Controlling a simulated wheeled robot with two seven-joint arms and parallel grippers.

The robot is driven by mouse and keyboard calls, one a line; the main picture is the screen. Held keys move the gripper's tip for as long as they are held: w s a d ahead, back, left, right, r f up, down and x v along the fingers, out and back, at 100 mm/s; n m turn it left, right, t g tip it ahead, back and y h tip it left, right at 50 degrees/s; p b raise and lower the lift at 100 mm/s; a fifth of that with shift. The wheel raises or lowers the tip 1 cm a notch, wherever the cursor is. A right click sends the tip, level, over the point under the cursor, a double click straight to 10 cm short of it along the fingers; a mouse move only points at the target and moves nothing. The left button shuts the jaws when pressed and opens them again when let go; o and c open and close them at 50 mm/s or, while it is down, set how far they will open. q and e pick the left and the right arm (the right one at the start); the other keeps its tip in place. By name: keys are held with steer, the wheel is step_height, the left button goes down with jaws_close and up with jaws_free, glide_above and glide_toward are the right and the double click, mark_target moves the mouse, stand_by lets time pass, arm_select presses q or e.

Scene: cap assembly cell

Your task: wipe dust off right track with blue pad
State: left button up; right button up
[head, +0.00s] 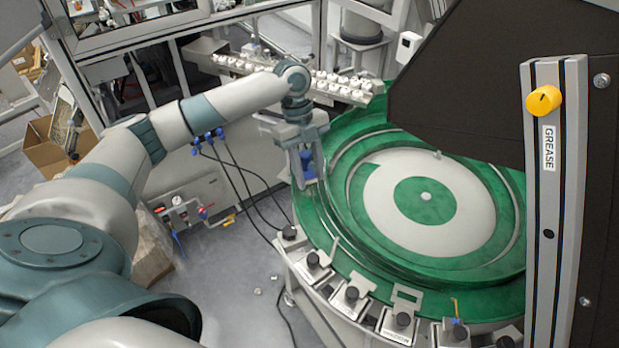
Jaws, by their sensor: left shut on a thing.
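My left gripper (309,180) points down at the left rim of the green bowl feeder (314,219). It is shut on the blue pad (307,160), of which only a small part shows between the fingers. I cannot tell whether the pad touches the green surface. A metal track carrying white caps (345,84) runs behind my left arm, which hides its middle. I cannot tell which track is the right one, and no dust can be made out. My right gripper is not in view.
A dark panel and a grey post with a yellow knob (543,100) labelled GREASE block the right side. Several black-knobbed blocks (403,321) line the feeder's front edge. Cables hang left of the feeder. A cardboard box (46,148) stands on the floor at far left.

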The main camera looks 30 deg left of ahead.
arm_select(q)
steer(key=shift+r, duration=1)
steer(key=shift+r, duration=1.5)
steer(key=shift+d, duration=0.15)
